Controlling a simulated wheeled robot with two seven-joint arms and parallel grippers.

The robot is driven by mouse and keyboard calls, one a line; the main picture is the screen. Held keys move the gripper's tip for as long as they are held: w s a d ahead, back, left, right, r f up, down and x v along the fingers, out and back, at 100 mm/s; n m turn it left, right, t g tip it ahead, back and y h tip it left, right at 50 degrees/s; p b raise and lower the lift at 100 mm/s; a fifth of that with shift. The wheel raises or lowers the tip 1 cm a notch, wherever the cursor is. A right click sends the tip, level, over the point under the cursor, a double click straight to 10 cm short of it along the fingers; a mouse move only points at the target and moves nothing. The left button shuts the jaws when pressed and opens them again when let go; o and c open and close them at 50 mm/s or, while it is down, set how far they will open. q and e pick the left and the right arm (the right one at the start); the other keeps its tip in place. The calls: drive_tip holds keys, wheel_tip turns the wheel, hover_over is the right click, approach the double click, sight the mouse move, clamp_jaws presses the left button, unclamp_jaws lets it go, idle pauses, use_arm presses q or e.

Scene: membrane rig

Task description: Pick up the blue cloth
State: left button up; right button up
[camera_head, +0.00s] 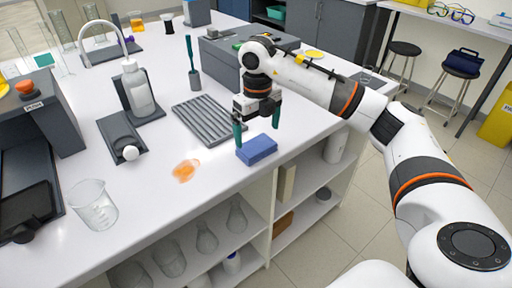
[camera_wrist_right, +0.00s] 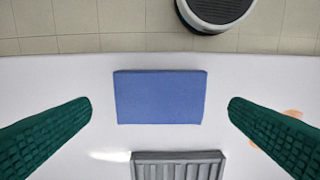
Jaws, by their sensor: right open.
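The blue cloth (camera_head: 257,150) is a folded, thick rectangular block lying flat on the white bench near its front edge. My right gripper (camera_head: 257,136) is open above it, with its green fingers spread to either side. In the right wrist view the cloth (camera_wrist_right: 160,97) lies between the two fingertips (camera_wrist_right: 160,106), with a gap on each side. The fingers do not touch it in that view. My left gripper is not in view.
A grey ribbed tray (camera_head: 203,119) lies just behind the cloth. An orange spill (camera_head: 186,170) is on the bench to the left. A glass beaker (camera_head: 93,205) and a white wash bottle (camera_head: 137,88) stand farther left. Open shelves (camera_head: 262,195) are below the bench edge.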

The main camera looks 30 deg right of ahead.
sight(256, 145)
wheel_tip(256, 145, down, 5)
drive_tip(key=shift+w+r+p, duration=0.1)
drive_tip(key=shift+w+p, duration=0.05)
drive_tip(key=shift+p, duration=0.4)
drive_tip(key=shift+f, duration=0.45)
drive_tip(key=shift+c, duration=0.3)
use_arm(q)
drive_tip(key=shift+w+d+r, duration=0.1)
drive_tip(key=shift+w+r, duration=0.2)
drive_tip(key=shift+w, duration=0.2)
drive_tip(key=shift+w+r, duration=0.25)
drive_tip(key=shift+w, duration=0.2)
use_arm(e)
drive_tip(key=c, duration=0.5)
